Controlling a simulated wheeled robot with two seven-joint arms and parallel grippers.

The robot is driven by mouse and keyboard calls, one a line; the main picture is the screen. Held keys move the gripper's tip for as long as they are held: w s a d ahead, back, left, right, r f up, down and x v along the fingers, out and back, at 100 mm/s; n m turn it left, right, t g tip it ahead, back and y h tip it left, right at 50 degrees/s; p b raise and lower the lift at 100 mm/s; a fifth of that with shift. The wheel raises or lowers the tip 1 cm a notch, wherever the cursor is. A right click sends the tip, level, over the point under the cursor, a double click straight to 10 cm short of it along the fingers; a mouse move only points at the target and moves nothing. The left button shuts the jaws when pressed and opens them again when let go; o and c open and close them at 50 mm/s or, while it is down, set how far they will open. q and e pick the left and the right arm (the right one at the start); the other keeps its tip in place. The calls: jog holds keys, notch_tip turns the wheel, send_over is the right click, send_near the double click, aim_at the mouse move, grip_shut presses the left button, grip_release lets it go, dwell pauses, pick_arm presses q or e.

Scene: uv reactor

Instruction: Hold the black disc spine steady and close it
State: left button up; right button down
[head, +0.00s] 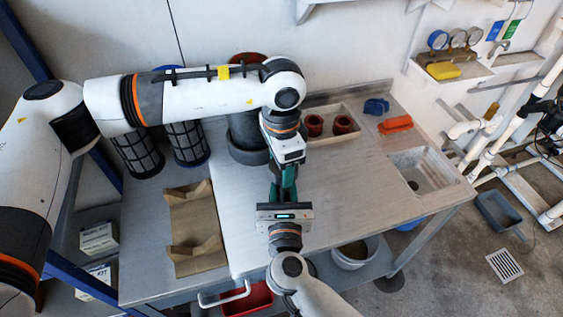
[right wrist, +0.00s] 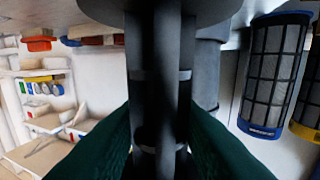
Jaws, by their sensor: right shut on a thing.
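The black disc spine (right wrist: 155,75) fills the middle of the right wrist view as dark upright rods with pale bands. A broad dark disc (right wrist: 165,10) shows at its end at the picture's top; that view is upside down. The green fingers of my right gripper (right wrist: 160,150) are shut on the spine, one on each side. In the head view my right gripper (head: 284,201) is over the bench's front middle. My left gripper (head: 284,178) comes down from behind, close against it. The two grippers hide the spine there, and the left fingers' opening cannot be made out.
A dark grey cylinder (head: 249,153) stands behind the grippers on the bench (head: 345,200). Mesh baskets (head: 187,142) are at back left, with a cardboard tray (head: 197,225) before them. A sink (head: 425,172) is at right. The bench between grippers and sink is clear.

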pick_arm(q)
jog(key=o, duration=0.3)
jog(key=shift+r, duration=0.15)
jog(key=shift+r, duration=2.15)
jog(key=shift+c, duration=0.4)
